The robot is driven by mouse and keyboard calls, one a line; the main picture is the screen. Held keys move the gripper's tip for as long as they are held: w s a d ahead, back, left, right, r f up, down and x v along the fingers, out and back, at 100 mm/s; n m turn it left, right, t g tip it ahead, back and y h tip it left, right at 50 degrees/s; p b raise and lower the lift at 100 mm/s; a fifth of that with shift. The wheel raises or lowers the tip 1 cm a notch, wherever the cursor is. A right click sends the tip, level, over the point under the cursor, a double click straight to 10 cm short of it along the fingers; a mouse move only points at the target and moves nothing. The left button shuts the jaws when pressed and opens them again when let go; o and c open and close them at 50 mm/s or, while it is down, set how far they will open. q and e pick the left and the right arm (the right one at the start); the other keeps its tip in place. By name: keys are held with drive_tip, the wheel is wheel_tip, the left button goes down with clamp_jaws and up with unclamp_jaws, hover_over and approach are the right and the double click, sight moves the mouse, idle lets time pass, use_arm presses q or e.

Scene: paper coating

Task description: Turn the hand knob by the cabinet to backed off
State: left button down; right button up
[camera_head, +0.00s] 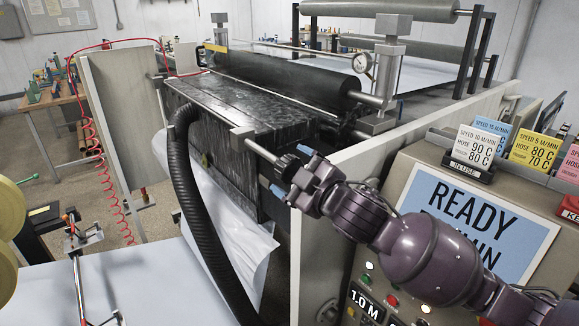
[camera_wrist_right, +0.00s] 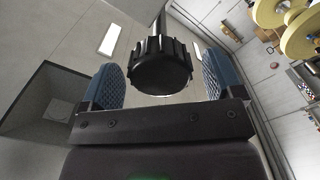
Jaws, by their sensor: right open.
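The hand knob (camera_head: 287,163) is black and ribbed, on the end of a metal shaft (camera_head: 262,151) that sticks out beside the dark coating machine. In the right wrist view the knob (camera_wrist_right: 162,68) hangs in the middle, between the two blue finger pads. My right gripper (camera_head: 291,171) is open around the knob, with a gap visible on each side in the wrist view (camera_wrist_right: 163,78). The beige cabinet (camera_head: 395,170) stands to the right, behind my right arm. My left gripper is not in view.
A black hose (camera_head: 187,200) curves down left of the knob. A pale side panel (camera_head: 330,240) of the machine stands under my right arm. Card holders (camera_head: 467,172) and a READY sign (camera_head: 478,225) are on the cabinet. A dial gauge (camera_head: 362,63) is further back.

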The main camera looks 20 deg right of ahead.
drive_tip(key=shift+w+a, duration=0.25)
drive_tip(key=shift+w, duration=0.35)
drive_tip(key=shift+c, duration=0.4)
drive_tip(key=c, duration=0.8)
drive_tip(key=shift+c, duration=0.2)
drive_tip(key=shift+m, duration=0.3)
drive_tip(key=m, duration=0.4)
drive_tip(key=shift+m, duration=0.4)
drive_tip(key=m, duration=0.5)
drive_tip(key=shift+m, duration=0.3)
